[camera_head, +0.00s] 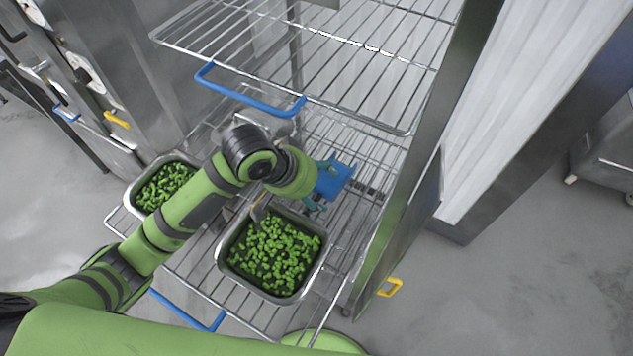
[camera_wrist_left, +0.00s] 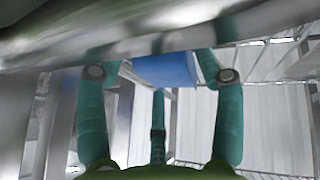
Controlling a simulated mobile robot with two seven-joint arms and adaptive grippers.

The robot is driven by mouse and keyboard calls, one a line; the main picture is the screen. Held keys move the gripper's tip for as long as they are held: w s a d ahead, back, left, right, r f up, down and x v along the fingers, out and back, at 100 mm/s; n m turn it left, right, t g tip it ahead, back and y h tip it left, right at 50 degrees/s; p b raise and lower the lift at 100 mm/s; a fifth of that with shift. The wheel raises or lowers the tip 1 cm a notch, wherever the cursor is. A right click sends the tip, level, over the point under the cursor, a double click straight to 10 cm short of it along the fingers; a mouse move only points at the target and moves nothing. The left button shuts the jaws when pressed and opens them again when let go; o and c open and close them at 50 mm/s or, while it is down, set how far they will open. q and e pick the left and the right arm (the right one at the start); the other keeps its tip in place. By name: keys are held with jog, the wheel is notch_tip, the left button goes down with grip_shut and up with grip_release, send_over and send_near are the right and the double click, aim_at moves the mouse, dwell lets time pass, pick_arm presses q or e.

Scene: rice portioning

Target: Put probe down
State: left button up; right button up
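My left gripper (camera_head: 320,186) reaches between the rack's shelves, above the back right of a metal tray of green pieces (camera_head: 272,252). A blue block-like thing, which I take to be the probe (camera_head: 337,178), is at its teal fingers. In the left wrist view the probe (camera_wrist_left: 165,69) sits between the bent fingertips of the left gripper (camera_wrist_left: 162,66), which appear shut on it. Its tip is not clearly visible. A small grey-brown piece (camera_head: 260,207) shows at the tray's back left corner; I cannot tell what it is. My right gripper is not in view.
A second tray of green pieces (camera_head: 165,186) stands at the left on the lower wire shelf (camera_head: 205,268). An upper wire shelf (camera_head: 330,62) with a blue front handle (camera_head: 250,101) is close above my forearm. A steel door or panel (camera_head: 420,170) borders the right side.

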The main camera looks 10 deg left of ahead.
pick_arm(q)
jog(key=shift+w+a, duration=0.1)
jog(key=shift+a+r, duration=0.2)
jog(key=shift+r, duration=0.1)
jog(key=b+v, duration=0.2)
jog(key=v, duration=0.9)
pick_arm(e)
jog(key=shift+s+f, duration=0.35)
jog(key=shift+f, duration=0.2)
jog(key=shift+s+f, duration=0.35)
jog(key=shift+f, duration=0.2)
pick_arm(q)
jog(key=shift+a, duration=0.15)
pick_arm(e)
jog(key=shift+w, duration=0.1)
